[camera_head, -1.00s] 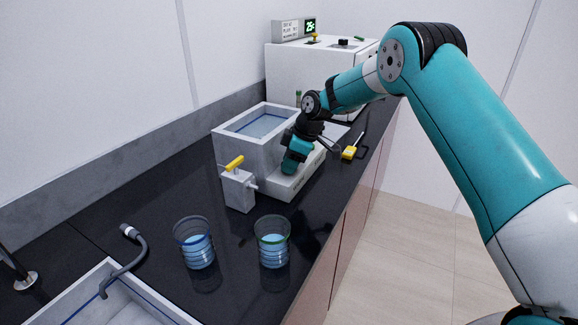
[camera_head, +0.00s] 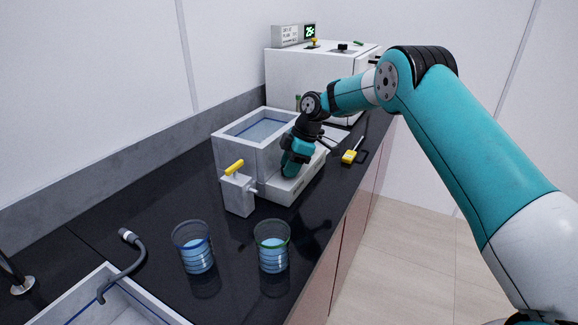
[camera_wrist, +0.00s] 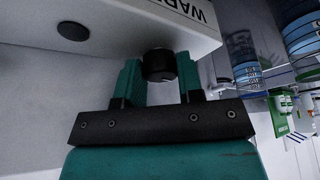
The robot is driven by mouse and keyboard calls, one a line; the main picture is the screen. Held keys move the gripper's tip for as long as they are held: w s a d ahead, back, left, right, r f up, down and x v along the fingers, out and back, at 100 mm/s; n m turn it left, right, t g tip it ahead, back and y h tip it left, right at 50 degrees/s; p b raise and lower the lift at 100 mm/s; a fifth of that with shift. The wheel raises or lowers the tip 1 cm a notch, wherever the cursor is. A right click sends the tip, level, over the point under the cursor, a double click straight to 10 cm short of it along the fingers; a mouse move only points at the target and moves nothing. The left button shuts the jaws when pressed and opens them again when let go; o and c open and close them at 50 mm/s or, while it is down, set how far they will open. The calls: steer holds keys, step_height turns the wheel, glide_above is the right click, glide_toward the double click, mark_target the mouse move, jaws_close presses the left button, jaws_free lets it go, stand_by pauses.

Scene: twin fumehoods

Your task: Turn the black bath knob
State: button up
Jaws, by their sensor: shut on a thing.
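The white bath (camera_head: 228,160), holding clear water, stands on the black counter with a low white base (camera_head: 280,192) along its front. My gripper (camera_wrist: 159,64) reaches down at the front of this base in the head view, where my wrist hides the knob. In the wrist view, its two teal fingers are on either side of the round black bath knob (camera_wrist: 160,66) and shut on it. The knob sits on a white panel (camera_wrist: 120,15) with part of a "WAR…" label. A second round black disc (camera_wrist: 72,31) lies flat on the white surface to the left.
A grey block with a yellow handle (camera_head: 238,192) stands close to the bath's near side. Two beakers (camera_head: 194,247) (camera_head: 272,247) of blue liquid stand nearer. A yellow tool (camera_head: 350,157) lies right of my gripper. A white box-shaped appliance (camera_head: 310,72) stands behind.

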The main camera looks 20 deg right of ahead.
steer(key=o, duration=0.6)
steer(key=shift+o, duration=0.2)
steer(key=shift+r, duration=0.1)
steer(key=p+v, duration=0.4)
steer(key=v, duration=1.3)
steer(key=shift+r, duration=0.2)
